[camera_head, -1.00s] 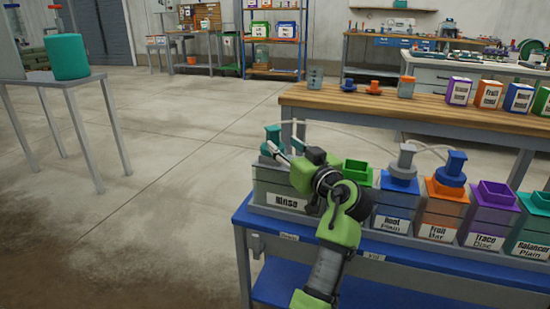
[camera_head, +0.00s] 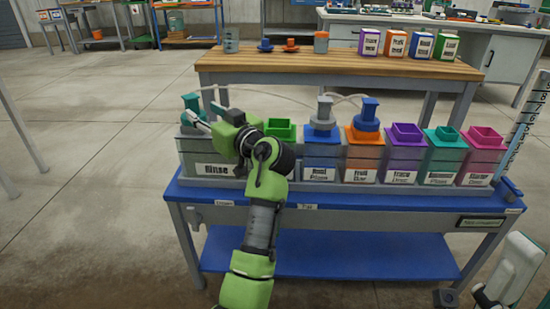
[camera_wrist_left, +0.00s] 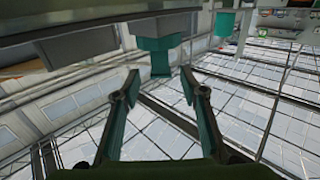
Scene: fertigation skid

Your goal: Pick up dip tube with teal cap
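The dip tube's teal cap (camera_head: 191,103) stands upright on the grey Rinse container (camera_head: 205,156), at the left end of the row. The tube itself is hidden. My left gripper (camera_head: 202,121) is beside the cap, partly hidden by its own wrist. In the left wrist view my left gripper (camera_wrist_left: 159,82) is open with nothing between its pads. The teal cap (camera_wrist_left: 159,62) shows there just beyond the fingertips, roughly centred between them. I cannot tell whether a finger touches it.
A pale hose (camera_head: 272,90) arches behind the Rinse container. A wooden table (camera_head: 345,63) stands behind.

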